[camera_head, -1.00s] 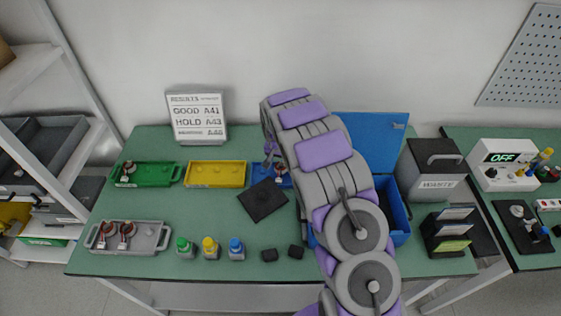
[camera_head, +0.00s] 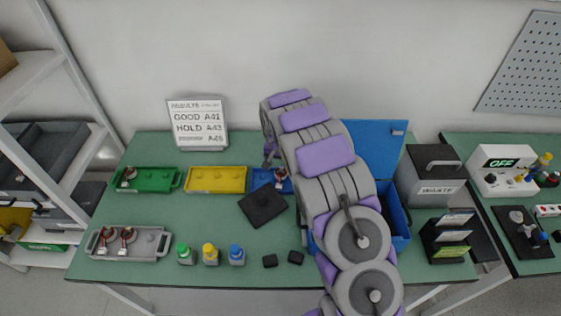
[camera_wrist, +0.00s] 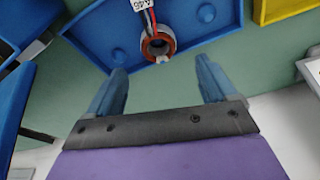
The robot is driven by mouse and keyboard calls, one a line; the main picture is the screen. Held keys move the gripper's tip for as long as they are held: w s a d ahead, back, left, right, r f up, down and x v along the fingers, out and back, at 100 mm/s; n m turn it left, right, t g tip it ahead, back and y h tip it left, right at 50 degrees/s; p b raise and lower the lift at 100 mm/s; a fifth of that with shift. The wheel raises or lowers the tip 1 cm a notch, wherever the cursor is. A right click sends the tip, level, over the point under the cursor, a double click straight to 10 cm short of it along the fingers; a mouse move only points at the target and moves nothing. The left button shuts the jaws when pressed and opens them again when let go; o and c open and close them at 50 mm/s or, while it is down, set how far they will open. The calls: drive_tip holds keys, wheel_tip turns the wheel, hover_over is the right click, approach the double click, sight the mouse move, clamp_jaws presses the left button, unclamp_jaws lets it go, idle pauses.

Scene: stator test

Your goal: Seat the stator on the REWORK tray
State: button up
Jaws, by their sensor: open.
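A stator (camera_wrist: 158,44), a copper-brown ring with wires and a white tag, sits at the blue tray (camera_wrist: 206,22) in the wrist view. The tag's print is upside down and only partly readable. My gripper (camera_wrist: 160,84) is open and empty, its fingers apart and short of the stator. In the head view the stator (camera_head: 281,178) shows in the blue tray (camera_head: 261,178), partly hidden by my arm. Most of my gripper (camera_head: 269,158) is hidden there too. Which tray is marked REWORK cannot be read.
The yellow tray (camera_head: 216,180) is empty. The green tray (camera_head: 155,181) holds one stator, the grey tray (camera_head: 138,254) two. A black plate (camera_head: 262,207) lies in front of the blue tray. A blue open-lidded box (camera_head: 398,222) stands right, beside the WASTE bin (camera_head: 438,189).

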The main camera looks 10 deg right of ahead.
drive_tip(key=shift+o, duration=0.9)
drive_tip(key=p+v, duration=0.2)
drive_tip(key=v, duration=1.5)
drive_tip(key=shift+a+p, duration=0.15)
drive_tip(key=shift+p, duration=0.2)
drive_tip(key=shift+r, duration=0.15)
